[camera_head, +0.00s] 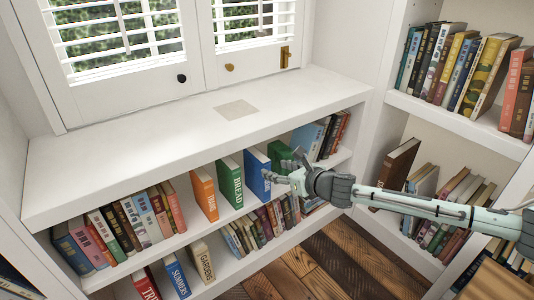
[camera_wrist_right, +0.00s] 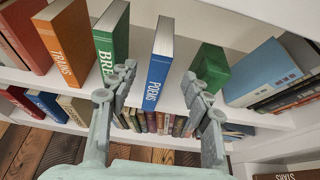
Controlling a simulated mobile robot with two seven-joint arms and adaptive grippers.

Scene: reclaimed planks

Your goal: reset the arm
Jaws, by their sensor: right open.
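My right arm reaches in from the right in the head view. Its gripper (camera_head: 281,167) is at the front of the upper bookshelf (camera_head: 150,258). In the right wrist view the gripper (camera_wrist_right: 158,76) is open, its two fingers spread apart. The blue POEMS book (camera_wrist_right: 158,72) stands upright beyond and between the fingers; I cannot tell whether they touch it. The same blue book (camera_head: 256,172) shows just left of the gripper in the head view. My left gripper is not in view.
More books fill the shelf below. The white ledge above holds a flat pale square (camera_head: 236,109). A tall bookcase (camera_head: 455,117) stands right.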

